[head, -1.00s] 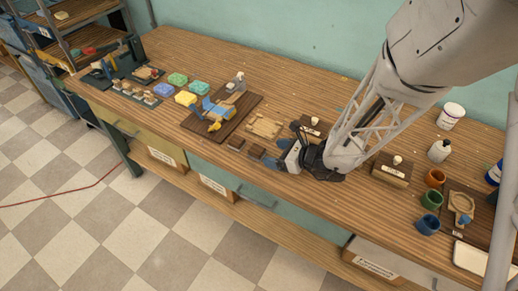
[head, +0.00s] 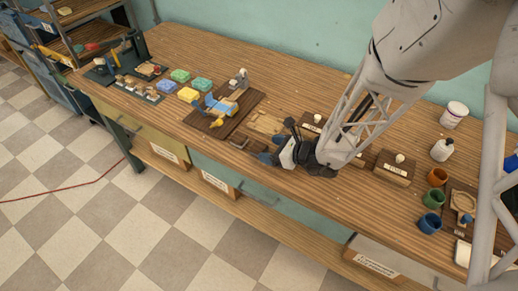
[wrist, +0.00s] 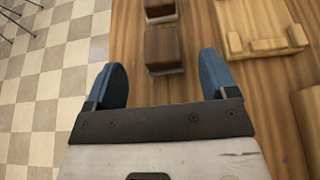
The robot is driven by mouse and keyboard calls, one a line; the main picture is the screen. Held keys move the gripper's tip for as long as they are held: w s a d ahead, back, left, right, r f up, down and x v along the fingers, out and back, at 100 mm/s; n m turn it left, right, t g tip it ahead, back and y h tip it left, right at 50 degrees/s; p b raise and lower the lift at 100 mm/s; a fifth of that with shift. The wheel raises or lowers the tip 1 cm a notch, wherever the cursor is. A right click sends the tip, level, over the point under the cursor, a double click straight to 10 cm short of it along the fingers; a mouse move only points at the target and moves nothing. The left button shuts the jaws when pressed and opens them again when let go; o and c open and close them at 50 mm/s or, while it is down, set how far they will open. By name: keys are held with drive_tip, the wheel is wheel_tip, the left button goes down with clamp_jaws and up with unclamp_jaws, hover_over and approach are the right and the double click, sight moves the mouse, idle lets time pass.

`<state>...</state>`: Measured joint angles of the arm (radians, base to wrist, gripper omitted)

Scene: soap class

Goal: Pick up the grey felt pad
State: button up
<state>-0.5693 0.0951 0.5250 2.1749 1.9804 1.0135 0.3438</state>
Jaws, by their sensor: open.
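I cannot clearly pick out a grey felt pad. In the wrist view, a dark brown block (wrist: 162,46) with a thin greyish edge on its near side lies ahead of my gripper, between the lines of its fingers. A second similar block (wrist: 160,10) lies beyond it. In the head view, one small dark block (head: 239,143) shows left of my gripper (head: 267,158); the other is mostly hidden by it. My gripper is open, its two blue fingers apart and empty near the bench's front edge; it also shows in the wrist view (wrist: 163,82).
A light wooden tray (wrist: 262,45) lies right of the blocks. A dark board (head: 207,122) with blue and yellow items, and coloured sponges (head: 180,75), stand further left. Small labelled stands and cups (head: 430,223) are to the right. Tiled floor lies past the front edge.

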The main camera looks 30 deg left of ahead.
sight(260, 147)
drive_tip(key=shift+x, duration=2.6)
drive_tip(key=shift+w, duration=0.1)
drive_tip(key=c, duration=1)
drive_tip(key=shift+r, duration=0.1)
drive_tip(key=shift+r, duration=1.45)
drive_tip(key=shift+d+r, duration=0.15)
drive_tip(key=shift+r, duration=0.15)
drive_tip(key=s+d+r, duration=0.1)
drive_tip(key=s+d, duration=1)
drive_tip(key=shift+r, duration=0.15)
drive_tip(key=shift+d, duration=0.15)
